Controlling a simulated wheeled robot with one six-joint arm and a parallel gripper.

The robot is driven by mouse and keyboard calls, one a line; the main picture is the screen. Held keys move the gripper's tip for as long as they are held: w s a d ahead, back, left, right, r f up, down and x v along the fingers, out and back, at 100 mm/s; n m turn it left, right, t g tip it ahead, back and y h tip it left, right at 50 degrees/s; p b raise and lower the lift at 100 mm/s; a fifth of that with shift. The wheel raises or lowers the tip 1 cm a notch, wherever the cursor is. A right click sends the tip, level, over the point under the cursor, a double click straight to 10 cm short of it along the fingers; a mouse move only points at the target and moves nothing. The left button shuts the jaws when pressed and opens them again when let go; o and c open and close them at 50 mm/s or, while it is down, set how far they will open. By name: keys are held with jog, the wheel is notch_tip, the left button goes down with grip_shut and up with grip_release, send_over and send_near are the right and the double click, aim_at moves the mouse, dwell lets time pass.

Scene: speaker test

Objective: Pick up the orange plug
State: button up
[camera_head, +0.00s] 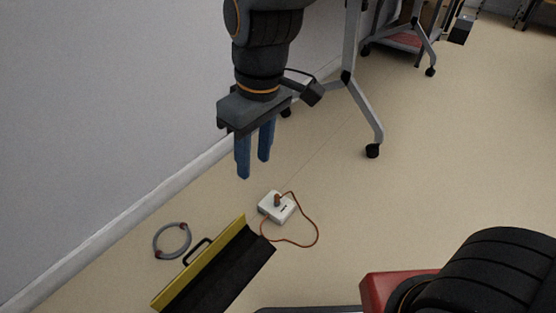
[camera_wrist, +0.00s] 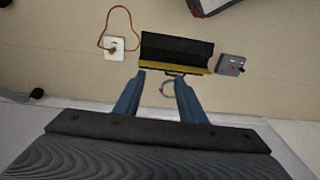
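The orange plug (camera_head: 277,200) stands on top of a small white box (camera_head: 283,211) on the floor. An orange cord (camera_head: 317,231) loops out to the right of the box. In the wrist view the plug (camera_wrist: 113,46) is small, on the white box (camera_wrist: 117,54) at upper left, with the cord (camera_wrist: 113,11) looping above it. My gripper (camera_head: 254,168) points down, above and apart from the plug. Its two blue fingers are apart with nothing between them; they also show in the wrist view (camera_wrist: 160,77).
A yellow and black angled piece (camera_head: 205,265) with a handle lies beside the white box. A grey ring (camera_head: 172,241) lies near the wall. A wheeled stand leg (camera_head: 368,115) is behind. A grey box (camera_wrist: 231,65) shows in the wrist view. Floor right of the cord is clear.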

jog(key=w+f+n, duration=0.3)
jog(key=w+f, duration=0.5)
jog(key=w, duration=0.1)
jog(key=n+h+b, duration=0.1)
jog(key=n+b, duration=0.1)
jog(key=n, duration=0.5)
send_over(278, 195)
jog(key=s+a, duration=0.2)
notch_tip(278, 195, down, 21)
jog(key=shift+n, duration=0.9)
jog(key=f, duration=0.3)
jog(key=w+d+f+b, duration=0.1)
jog(key=f, duration=0.3)
jog(key=w+f+b, duration=0.1)
jog(key=f, duration=0.2)
jog(key=shift+d+f, duration=0.15)
jog(key=shift+d, duration=0.2)
jog(key=shift+d+f+b, duration=0.1)
jog(key=shift+f+b, duration=1.8)
jog(key=shift+f, duration=0.75)
grip_shut()
